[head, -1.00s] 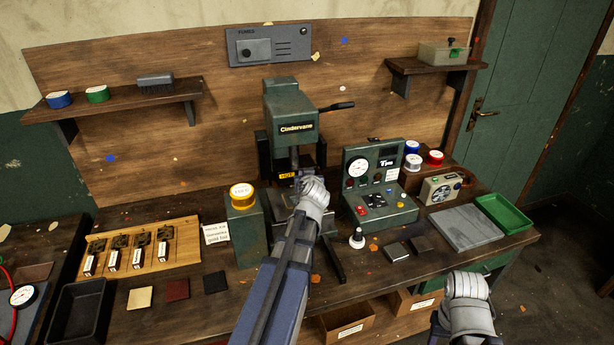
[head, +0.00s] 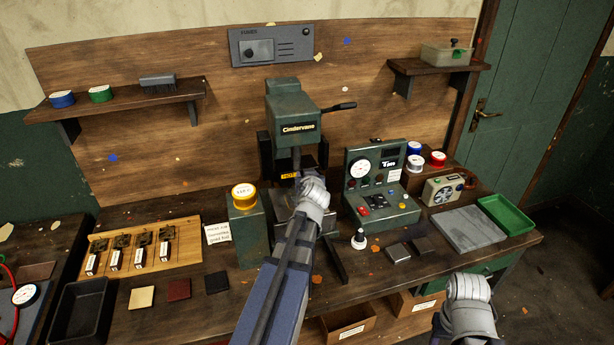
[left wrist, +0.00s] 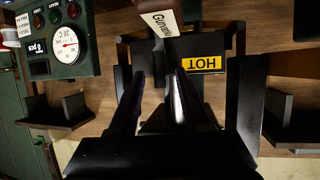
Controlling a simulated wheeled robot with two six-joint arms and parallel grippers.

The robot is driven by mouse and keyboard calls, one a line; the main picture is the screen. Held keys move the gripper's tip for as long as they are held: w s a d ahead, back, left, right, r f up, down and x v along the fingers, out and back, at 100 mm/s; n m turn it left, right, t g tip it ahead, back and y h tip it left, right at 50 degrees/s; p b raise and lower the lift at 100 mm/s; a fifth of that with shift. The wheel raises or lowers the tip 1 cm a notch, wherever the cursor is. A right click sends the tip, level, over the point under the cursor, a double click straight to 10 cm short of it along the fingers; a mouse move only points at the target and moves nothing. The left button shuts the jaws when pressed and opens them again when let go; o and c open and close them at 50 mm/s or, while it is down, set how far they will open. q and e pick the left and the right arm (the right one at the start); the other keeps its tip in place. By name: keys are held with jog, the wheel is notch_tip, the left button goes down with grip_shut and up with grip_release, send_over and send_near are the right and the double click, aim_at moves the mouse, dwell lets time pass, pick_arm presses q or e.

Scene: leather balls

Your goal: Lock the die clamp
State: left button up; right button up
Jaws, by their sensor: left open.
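The green Cindervane press (head: 293,112) stands at the back middle of the bench, with a black lever (head: 338,107) on its right side. A yellow HOT label (left wrist: 201,64) is on its head, seen upside down in the left wrist view. My left arm reaches into the front of the press. My left gripper (left wrist: 159,76) is open and empty, its two dark fingers pointing at the press below the head. I cannot make out the die clamp; my left wrist hides the press's lower part in the head view. My right wrist (head: 468,302) is at the lower right; its fingers are hidden.
A control box with a gauge (head: 380,190) stands close right of the press. A wooden rack (head: 140,250) with several stamps is farther left. A grey slab (head: 468,229) and green tray (head: 507,213) lie at right.

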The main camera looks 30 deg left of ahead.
pick_arm(q)
jog(key=p+v, duration=0.3)
jog(key=v, duration=0.4)
jog(key=shift+s+d+r, duration=0.2)
jog(key=shift+s, duration=0.1)
dwell(0.3)
jog(key=s+d+f+m+g+h+b, duration=0.1)
jog(key=s+d+f+m+g+h, duration=0.15)
jog(key=d+f, duration=0.5)
jog(key=s+d+f+m+g+h+b, duration=0.1)
jog(key=d+f+m+g+h, duration=0.2)
jog(key=d, duration=0.8)
jog(key=s+d+f+m+g+h, duration=0.1)
jog(key=s+d+f+m+g, duration=0.1)
jog(key=s+d, duration=0.5)
jog(key=s+d+f+m+g+b, duration=0.1)
jog(key=s+d+f+m+g, duration=0.2)
jog(key=s+d, duration=0.4)
jog(key=d+f+m, duration=0.1)
jog(key=d, duration=0.1)
jog(key=shift+d+h, duration=0.35)
jog(key=shift+d, duration=0.05)
